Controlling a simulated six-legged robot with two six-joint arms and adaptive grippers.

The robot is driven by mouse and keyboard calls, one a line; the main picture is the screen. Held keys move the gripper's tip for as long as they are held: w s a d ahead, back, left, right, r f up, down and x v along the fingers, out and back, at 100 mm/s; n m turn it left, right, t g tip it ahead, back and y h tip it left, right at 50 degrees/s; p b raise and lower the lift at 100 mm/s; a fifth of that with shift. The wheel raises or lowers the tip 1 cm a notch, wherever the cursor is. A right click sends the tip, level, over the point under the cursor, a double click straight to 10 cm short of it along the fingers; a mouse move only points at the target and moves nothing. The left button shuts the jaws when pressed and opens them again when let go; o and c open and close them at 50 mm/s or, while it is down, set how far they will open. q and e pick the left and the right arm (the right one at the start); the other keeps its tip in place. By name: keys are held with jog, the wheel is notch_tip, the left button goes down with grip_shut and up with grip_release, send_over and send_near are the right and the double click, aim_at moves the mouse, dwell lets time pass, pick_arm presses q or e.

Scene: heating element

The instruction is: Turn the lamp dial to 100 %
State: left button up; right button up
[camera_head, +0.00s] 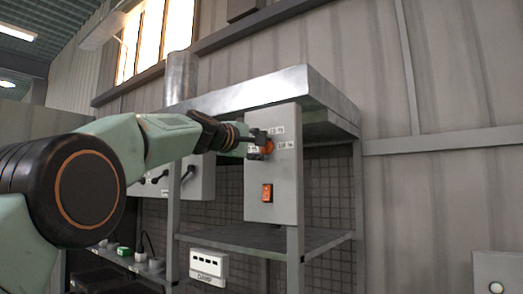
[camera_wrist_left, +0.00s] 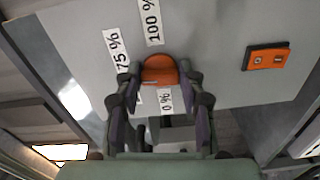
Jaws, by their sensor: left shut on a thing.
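The lamp dial (camera_wrist_left: 160,70) is an orange knob on a grey control box (camera_head: 286,197). In the head view a bit of the dial (camera_head: 268,146) shows beside my left gripper (camera_head: 259,149). In the wrist view my left gripper (camera_wrist_left: 160,84) has one finger on each side of the dial and is shut on it. Around the dial are white labels: 100 % (camera_wrist_left: 152,22), 75 % (camera_wrist_left: 119,52) and 0 % (camera_wrist_left: 166,101). Another label is mostly hidden by a finger. I cannot tell which label the dial points to. My right gripper is not in view.
An orange rocker switch (camera_head: 267,193) sits below the dial on the same box. A metal hood (camera_head: 250,92) overhangs the box. Another grey box (camera_head: 198,178) with black knobs is to the left. A shelf (camera_head: 262,238) runs beneath.

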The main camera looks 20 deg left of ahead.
pick_arm(q)
jog(key=m, duration=0.3)
jog(key=shift+f+m+b, duration=0.35)
jog(key=shift+m+b, duration=0.05)
jog(key=m, duration=0.4)
jog(key=shift+w+f+m+b, duration=0.1)
jog(key=shift+m+b, duration=0.2)
jog(key=shift+b, duration=0.05)
jog(key=m, duration=0.4)
jog(key=shift+a+f+m+b, duration=0.1)
jog(key=shift+m+b, duration=0.25)
jog(key=shift+m, duration=1.65)
jog(key=o, duration=1.2)
jog(key=shift+a+r, duration=0.1)
jog(key=shift+r, duration=0.15)
jog(key=shift+c, duration=0.2)
